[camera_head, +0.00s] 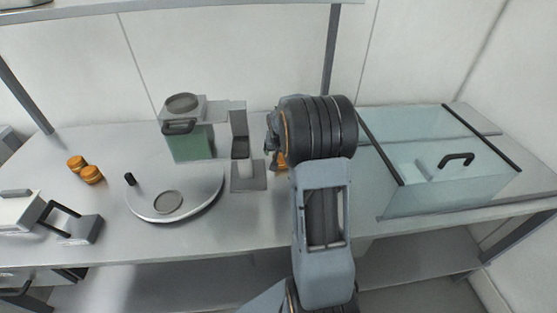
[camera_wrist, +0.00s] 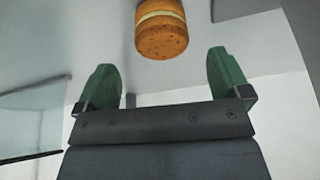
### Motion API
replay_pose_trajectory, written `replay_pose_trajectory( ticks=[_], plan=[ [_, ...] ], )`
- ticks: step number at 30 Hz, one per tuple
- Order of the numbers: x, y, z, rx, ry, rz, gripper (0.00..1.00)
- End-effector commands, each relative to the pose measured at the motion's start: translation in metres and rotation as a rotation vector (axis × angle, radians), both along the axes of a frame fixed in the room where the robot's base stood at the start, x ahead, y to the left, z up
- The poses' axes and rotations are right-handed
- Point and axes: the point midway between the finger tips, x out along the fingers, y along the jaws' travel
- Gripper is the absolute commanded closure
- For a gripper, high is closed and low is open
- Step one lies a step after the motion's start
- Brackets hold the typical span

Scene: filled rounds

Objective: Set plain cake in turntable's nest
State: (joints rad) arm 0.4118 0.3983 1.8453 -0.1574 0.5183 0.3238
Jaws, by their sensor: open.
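The turntable (camera_head: 205,196) is a pale round disc on the bench at left, with a black knob at its back left edge. Its nest (camera_head: 168,202), a grey round recess near the front, looks empty. A round orange-brown cake (camera_wrist: 162,30) with a pale middle band stands beyond my open fingers in the wrist view, apart from them. In the head view it is mostly hidden behind my gripper (camera_head: 271,143), with a sliver of orange (camera_head: 281,161) showing. My gripper (camera_wrist: 165,82) has green fingers spread wide with nothing between them.
Two more orange cakes (camera_head: 90,174) sit left of the turntable. A green-fronted box (camera_head: 190,146) and a grey stand (camera_head: 248,180) are behind and right of it. A clear case (camera_head: 440,185) with a black handle fills the right. A handled grey item (camera_head: 82,230) is front left.

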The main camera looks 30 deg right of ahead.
Motion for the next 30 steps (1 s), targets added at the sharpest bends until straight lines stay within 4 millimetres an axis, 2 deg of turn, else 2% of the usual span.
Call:
replay_pose_trajectory(
  ticks=[6, 16, 26, 30],
  plan=[
    [0.004, -0.001, -0.010, 0.001, 0.001, 0.002, 0.05],
    [0.017, -0.006, -0.048, 0.001, 0.000, 0.004, 0.05],
    [0.019, -0.008, -0.054, 0.000, -0.003, 0.003, 0.05],
    [0.019, -0.007, -0.054, 0.000, -0.003, 0.003, 0.17]
  ],
)
